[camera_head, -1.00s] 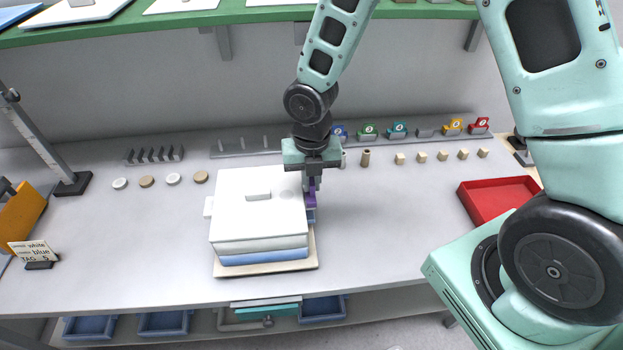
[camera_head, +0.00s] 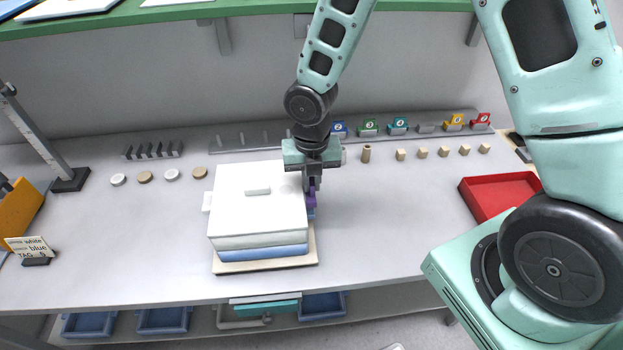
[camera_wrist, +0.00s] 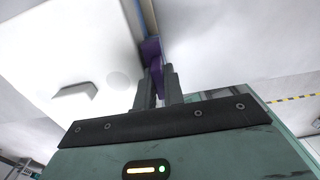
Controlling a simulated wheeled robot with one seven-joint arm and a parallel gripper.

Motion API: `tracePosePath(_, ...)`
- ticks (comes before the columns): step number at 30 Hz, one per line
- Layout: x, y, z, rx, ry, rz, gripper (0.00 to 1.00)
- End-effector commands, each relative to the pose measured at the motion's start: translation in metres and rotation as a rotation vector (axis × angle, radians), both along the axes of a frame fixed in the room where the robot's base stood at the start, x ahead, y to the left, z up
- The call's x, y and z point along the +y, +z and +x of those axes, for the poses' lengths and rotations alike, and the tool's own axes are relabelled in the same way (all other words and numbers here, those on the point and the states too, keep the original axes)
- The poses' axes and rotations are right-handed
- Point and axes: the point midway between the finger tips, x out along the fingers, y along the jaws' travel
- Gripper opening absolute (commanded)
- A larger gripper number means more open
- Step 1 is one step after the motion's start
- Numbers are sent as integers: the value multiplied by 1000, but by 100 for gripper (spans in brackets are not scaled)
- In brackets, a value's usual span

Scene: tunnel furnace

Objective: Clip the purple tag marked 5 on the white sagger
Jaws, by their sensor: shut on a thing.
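The white sagger (camera_head: 232,205) stands in the middle of the bench, with a white lid and a small knob on top. It rests on a blue layer (camera_head: 263,253) over a tan board (camera_head: 265,266). My gripper (camera_head: 313,184) points down at the sagger's right side. It is shut on the purple tag (camera_head: 312,200), which is at the sagger's right wall. In the wrist view the purple tag (camera_wrist: 152,50) shows between the fingers, beside the lid's edge. Its number is hidden, and I cannot tell whether it is clipped on the wall.
A rail at the back holds several numbered coloured tags (camera_head: 369,127). Small tan blocks (camera_head: 422,152) stand in front. A red tray (camera_head: 500,207) lies at the right. Round discs (camera_head: 145,177) lie at the left. A card (camera_head: 30,247) reads white, blue, TAG. Bench right of the sagger is clear.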

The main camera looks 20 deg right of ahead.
Motion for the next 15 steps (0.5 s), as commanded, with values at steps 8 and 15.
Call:
tracePosePath(8, 0, 0, 0, 0, 1, 0, 36)
tracePosePath(15, 0, 5, 1, -3, -1, 1, 36)
